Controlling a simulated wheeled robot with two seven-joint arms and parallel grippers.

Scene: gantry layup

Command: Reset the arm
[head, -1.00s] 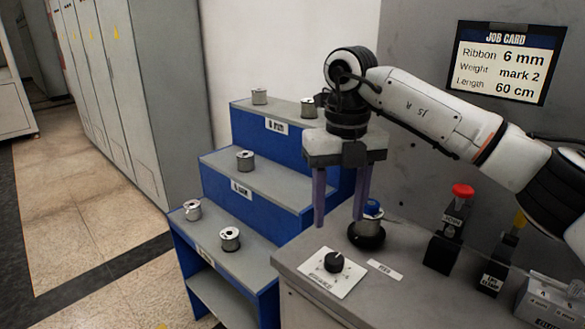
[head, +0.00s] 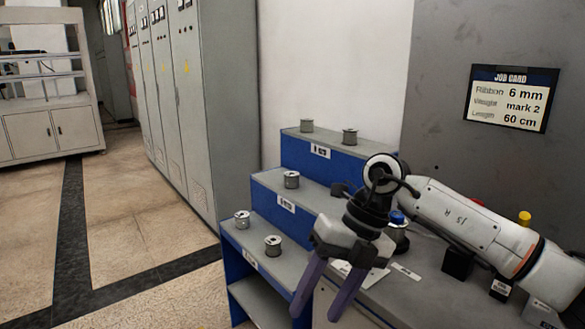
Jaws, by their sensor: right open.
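My right arm (head: 460,222) comes in from the right over the grey bench. My right gripper (head: 318,305) points down in front of the bench's left end, its two purple fingers apart with nothing between them. Behind it, a spool with a blue top (head: 397,219) stands on the bench, partly hidden by the gripper. A white dial plate is mostly hidden behind the gripper. My left gripper is not in view.
A blue stepped rack (head: 268,207) with grey shelves holds several metal spools, such as one on the middle step (head: 291,179). A job card (head: 511,98) on the grey panel reads 6 mm, mark 2, 60 cm. Grey cabinets (head: 205,110) stand at the left. The floor before them is clear.

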